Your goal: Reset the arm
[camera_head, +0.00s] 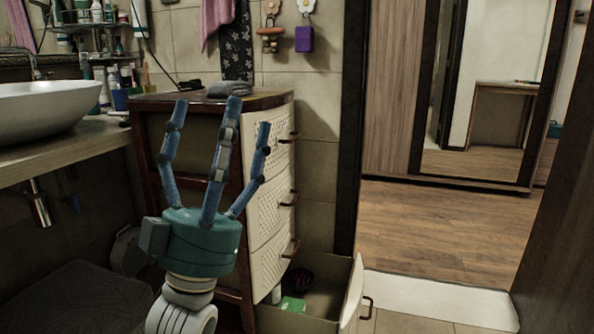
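My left gripper (222,113) rises from the bottom, left of centre, with a teal palm and three blue fingers pointing up. The fingers are spread apart and hold nothing. It shows in front of a wooden cabinet with cream drawers (270,140). I cannot tell whether any finger touches the cabinet. My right gripper is out of view.
The cabinet's bottom drawer (354,296) stands open, with a green item (292,304) inside. A folded grey cloth (229,89) lies on the cabinet top. A white basin (45,108) stands on the counter at left. Wooden floor (450,235) shows clear through the doorway at right.

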